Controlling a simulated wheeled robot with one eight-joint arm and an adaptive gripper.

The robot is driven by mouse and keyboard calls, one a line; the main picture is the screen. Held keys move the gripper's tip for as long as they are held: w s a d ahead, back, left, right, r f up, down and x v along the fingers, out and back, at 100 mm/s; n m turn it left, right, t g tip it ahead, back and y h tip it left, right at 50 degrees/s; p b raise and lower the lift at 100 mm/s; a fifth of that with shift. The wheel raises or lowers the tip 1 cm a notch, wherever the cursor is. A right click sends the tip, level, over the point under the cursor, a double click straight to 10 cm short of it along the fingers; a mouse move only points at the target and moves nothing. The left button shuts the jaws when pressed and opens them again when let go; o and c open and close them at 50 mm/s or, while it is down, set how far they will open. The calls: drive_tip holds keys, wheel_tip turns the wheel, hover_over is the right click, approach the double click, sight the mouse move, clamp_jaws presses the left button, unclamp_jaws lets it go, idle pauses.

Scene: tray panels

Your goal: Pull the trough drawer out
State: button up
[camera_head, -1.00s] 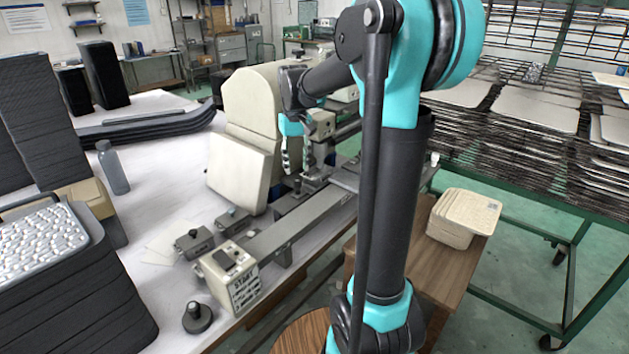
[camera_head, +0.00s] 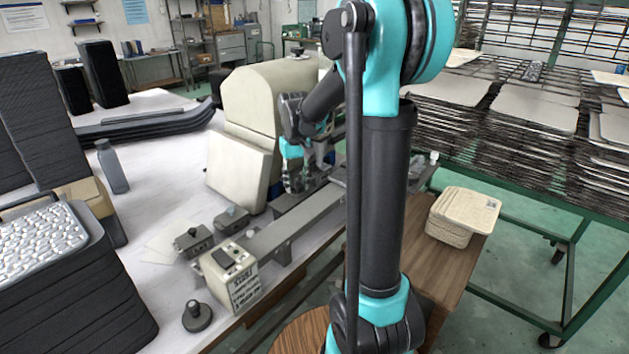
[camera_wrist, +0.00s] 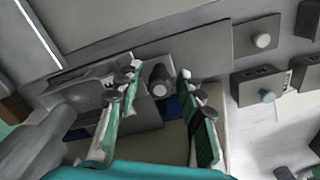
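In the wrist view a dark round knob (camera_wrist: 160,82) stands on a grey metal part (camera_wrist: 145,117), which seems to be the trough drawer. My gripper (camera_wrist: 158,74) is open, its green-padded fingers on either side of the knob. I see a gap on both sides, with no clear contact. In the head view my gripper (camera_head: 308,184) points down at the front of the cream machine (camera_head: 270,95), over the grey rail area. There its fingers hide the knob and most of the drawer.
A long grey rail (camera_head: 295,222) runs to a cream control box (camera_head: 232,280). Small switch boxes (camera_head: 194,241) and a cream panel (camera_head: 238,172) stand beside it. A stack of cream trays (camera_head: 466,213) sits on a wooden table at right. Tray racks (camera_head: 530,150) stand beyond.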

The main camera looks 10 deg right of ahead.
drive_tip(key=c, duration=0.8)
drive_tip(key=shift+o, duration=0.2)
drive_tip(key=shift+s+a, duration=0.6)
drive_tip(key=shift+a, duration=0.2)
drive_tip(key=shift+s+a, duration=0.55)
drive_tip(key=shift+a, duration=0.3)
drive_tip(key=shift+s+a, duration=0.6)
drive_tip(key=shift+a, duration=0.2)
drive_tip(key=shift+s+a, duration=0.75)
drive_tip(key=shift+a, duration=0.3)
drive_tip(key=shift+s+a, duration=0.75)
drive_tip(key=shift+a, duration=0.3)
drive_tip(key=o, duration=0.8)
